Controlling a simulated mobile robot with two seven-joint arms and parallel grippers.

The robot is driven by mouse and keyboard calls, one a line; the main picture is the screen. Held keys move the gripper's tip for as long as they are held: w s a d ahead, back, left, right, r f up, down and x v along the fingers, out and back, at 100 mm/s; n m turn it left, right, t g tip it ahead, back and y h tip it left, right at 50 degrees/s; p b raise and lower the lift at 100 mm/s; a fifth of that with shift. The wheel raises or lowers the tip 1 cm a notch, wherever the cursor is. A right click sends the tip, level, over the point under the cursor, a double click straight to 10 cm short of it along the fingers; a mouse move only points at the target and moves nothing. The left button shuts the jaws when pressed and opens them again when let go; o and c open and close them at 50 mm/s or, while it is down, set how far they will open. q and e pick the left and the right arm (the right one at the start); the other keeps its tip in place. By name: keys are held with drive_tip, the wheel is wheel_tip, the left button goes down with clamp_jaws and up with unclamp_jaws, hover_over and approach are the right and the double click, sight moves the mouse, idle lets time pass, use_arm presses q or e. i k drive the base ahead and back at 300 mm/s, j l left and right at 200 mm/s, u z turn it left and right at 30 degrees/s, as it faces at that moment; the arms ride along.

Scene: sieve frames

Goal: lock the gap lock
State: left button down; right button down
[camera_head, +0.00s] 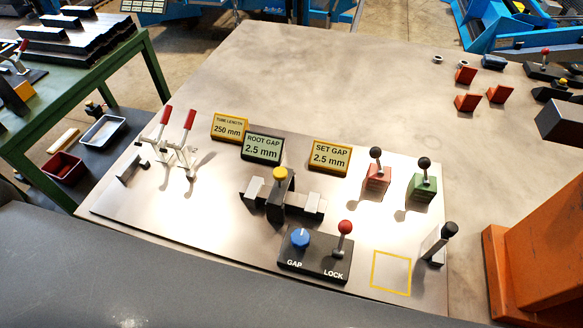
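The gap lock is a lever with a red ball knob (345,227) on a black control box (314,262), above the word LOCK. The lever stands nearly upright, with its knob tipped slightly to the right. A blue round knob (300,237) stands left of it on the same box, above the word GAP. Behind the box is a dark clamp-like fixture with a yellow knob (280,174). The root gap sign (262,148) and the set gap sign (330,157) both read 2.5 mm. Neither of my grippers shows in the head view.
Two red-handled toggle clamps (178,140) stand at the plate's left. Black-knobbed levers on a red block (377,178) and a green block (422,188) stand right. A black-ended post (437,243) is beside the yellow square outline (391,272). An orange structure (545,245) is far right.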

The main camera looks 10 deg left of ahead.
sight(345, 227)
drive_tip(key=k+l+u, duration=0.15)
drive_tip(key=l, duration=0.2)
drive_tip(key=k+l+u, duration=0.1)
drive_tip(key=l, duration=0.25)
drive_tip(key=k+l+u, duration=0.15)
drive_tip(key=l, duration=0.15)
drive_tip(key=k+l+u, duration=0.15)
drive_tip(key=l, duration=0.2)
drive_tip(key=i+j, duration=0.35)
drive_tip(key=j, duration=0.15)
